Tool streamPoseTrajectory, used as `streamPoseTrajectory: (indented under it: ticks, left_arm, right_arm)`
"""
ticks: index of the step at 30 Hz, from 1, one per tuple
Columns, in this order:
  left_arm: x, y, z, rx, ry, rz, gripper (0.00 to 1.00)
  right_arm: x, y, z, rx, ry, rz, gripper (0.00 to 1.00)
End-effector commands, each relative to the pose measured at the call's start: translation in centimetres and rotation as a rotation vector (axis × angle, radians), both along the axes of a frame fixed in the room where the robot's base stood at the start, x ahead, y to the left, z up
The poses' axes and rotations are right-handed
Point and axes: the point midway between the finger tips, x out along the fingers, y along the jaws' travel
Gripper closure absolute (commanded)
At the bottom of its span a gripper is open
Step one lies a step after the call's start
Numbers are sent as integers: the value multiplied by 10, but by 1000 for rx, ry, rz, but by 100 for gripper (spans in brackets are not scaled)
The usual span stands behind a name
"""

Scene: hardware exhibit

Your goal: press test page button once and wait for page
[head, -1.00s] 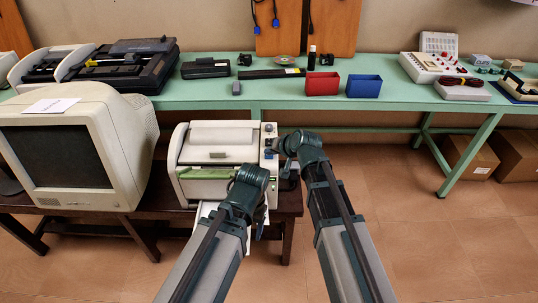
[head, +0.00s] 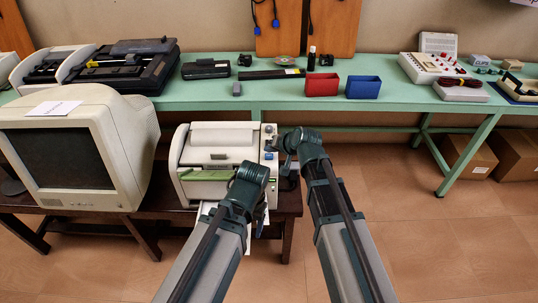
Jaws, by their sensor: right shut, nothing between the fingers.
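A cream printer (head: 222,135) with a green strip across its front stands on the dark wooden bench. Its narrow control panel (head: 269,131) is on its right side, with small knobs or buttons; their labels are too small to read. My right gripper (head: 277,148) is shut and empty at the panel's right edge. I cannot tell whether it touches the panel. My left gripper (head: 261,216) is low in front of the printer, mostly hidden behind its own arm. White paper (head: 208,209) shows below the printer's front, partly hidden by my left arm.
A beige monitor (head: 62,150) with a card on top stands left of the printer. Behind is a green table (head: 400,97) with a red bin (head: 322,84), a blue bin (head: 363,87) and other devices. Cardboard boxes (head: 515,155) sit under it. The floor at right is clear.

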Motion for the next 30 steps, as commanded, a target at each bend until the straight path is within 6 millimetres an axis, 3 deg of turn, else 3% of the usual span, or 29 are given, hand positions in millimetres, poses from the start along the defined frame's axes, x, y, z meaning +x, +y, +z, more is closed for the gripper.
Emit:
streamPoseTrajectory:
  ticks: [5,19,30]
  left_arm:
    - [0,0,6,0,0,0,33]
    - [0,0,50,0,0,0,33]
    - [0,0,50,0,0,0,33]
  right_arm:
    - [0,0,6,0,0,0,100]
    - [0,0,50,0,0,0,100]
    - [0,0,50,0,0,0,100]
